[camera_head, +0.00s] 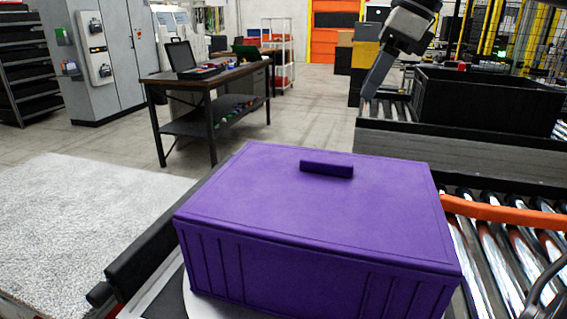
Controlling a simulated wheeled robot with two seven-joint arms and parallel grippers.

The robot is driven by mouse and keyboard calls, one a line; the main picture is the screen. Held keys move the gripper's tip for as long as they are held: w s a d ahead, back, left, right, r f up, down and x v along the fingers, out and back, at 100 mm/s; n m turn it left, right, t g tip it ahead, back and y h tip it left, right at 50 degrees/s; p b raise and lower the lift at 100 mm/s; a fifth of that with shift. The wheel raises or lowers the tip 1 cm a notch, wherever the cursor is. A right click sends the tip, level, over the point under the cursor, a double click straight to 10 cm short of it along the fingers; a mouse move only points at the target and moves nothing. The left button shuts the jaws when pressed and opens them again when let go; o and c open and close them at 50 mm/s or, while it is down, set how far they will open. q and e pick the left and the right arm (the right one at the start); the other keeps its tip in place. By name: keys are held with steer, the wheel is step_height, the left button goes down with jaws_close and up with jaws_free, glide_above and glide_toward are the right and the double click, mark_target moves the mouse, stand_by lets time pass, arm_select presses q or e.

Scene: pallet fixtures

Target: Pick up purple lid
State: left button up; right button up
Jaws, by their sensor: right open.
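The purple lid (250,190) lies flat on a purple box (290,275) in the middle foreground. A short raised bar handle (327,170) stands up on the lid, toward its far edge. My right gripper (373,88) comes in from the top right, with its dark fingers pointing down and left. It is open and holds nothing, and in the picture it shows above and beyond the lid, apart from it. The fingers overlap in this view, so the gap between them is hidden. My left gripper is not in view.
The box stands on a pale round surface (197,305) beside a roller conveyor (490,255) with an orange strip (505,213). A black crate (490,103) sits on another conveyor at the back right. A workbench (215,78) stands back left; open floor lies behind the box.

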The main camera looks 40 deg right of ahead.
glide_above(328, 161)
steer(key=s+d, duration=0.2)
step_height(328, 161, down, 9)
steer(key=shift+s+a+f, duration=0.1)
steer(key=shift+a, duration=0.05)
steer(key=shift+p+x, duration=0.5)
steer(key=shift+x, duration=2.45)
steer(key=shift+f, duration=0.1)
jaws_close()
